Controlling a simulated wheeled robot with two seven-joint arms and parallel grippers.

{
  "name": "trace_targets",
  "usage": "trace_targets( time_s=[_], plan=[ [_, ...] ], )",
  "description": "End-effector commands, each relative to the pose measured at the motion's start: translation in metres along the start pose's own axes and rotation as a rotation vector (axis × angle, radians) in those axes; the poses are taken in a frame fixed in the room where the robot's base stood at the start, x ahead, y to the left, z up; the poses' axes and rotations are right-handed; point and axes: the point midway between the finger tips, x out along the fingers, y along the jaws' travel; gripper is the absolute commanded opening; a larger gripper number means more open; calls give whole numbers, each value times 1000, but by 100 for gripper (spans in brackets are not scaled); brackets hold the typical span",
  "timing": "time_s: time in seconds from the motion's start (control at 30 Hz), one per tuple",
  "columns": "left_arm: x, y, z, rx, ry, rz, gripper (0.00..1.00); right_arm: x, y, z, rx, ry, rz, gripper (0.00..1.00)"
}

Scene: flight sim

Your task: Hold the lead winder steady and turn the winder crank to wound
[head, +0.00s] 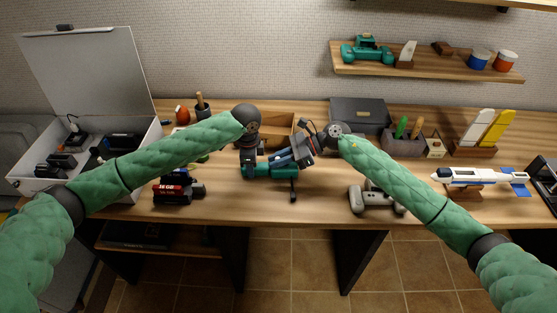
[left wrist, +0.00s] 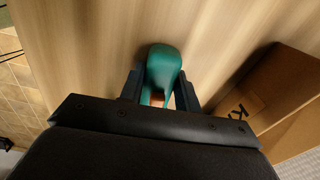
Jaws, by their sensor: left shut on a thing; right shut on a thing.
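The lead winder (head: 268,172) is a teal device lying on the wooden desk, near the middle of the head view. My left gripper (head: 249,168) points down at its left end. In the left wrist view my left gripper (left wrist: 160,92) is shut on the winder's teal end (left wrist: 164,64), one finger on each side. My right gripper (head: 284,160) reaches in from the right, low over the winder's right part, and is shut. The crank is mostly hidden by the right gripper. A dark stick-like part (head: 293,190) shows below the winder's right end.
A cardboard box (left wrist: 275,95) stands close to the left gripper. Dark battery packs (head: 178,187) lie left of the winder, a grey controller (head: 376,198) lies to the right. A white open case (head: 140,185) is at far left, a model rocket (head: 480,176) at far right.

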Motion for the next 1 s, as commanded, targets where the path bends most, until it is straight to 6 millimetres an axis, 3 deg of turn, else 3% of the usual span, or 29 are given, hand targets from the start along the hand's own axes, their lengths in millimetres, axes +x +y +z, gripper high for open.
trace_targets(
  time_s=[1.0],
  plan=[
    [-1,0,0,0,1,-1,5,6,-19,1,282,-30,-669,0]
  ],
)
